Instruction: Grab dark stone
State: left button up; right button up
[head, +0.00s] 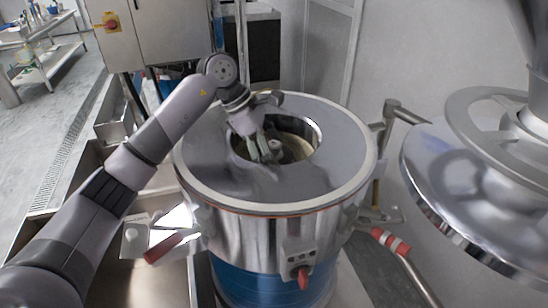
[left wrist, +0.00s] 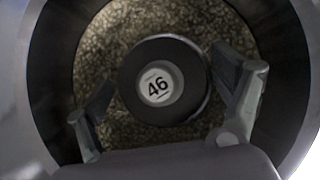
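A dark round piece with a white label reading "46" (left wrist: 190,100) shows in the middle of the left wrist view, inside the drum. It looks like the dark stone, but I cannot be sure from its top alone. My left gripper (head: 264,156) reaches down into the round opening of the steel drum (head: 222,173). In the left wrist view its two fingers are spread, one on each side of the dark piece. I cannot tell whether the fingers touch it. My right gripper is not in view.
Speckled, grainy material (left wrist: 115,45) surrounds the dark piece inside the drum. The opening's rim (head: 318,133) is close around my gripper. A control cabinet (head: 165,30) stands behind.

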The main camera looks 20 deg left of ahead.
pick_arm(q)
jog(key=c, duration=1.4)
jog(key=shift+r, duration=0.1)
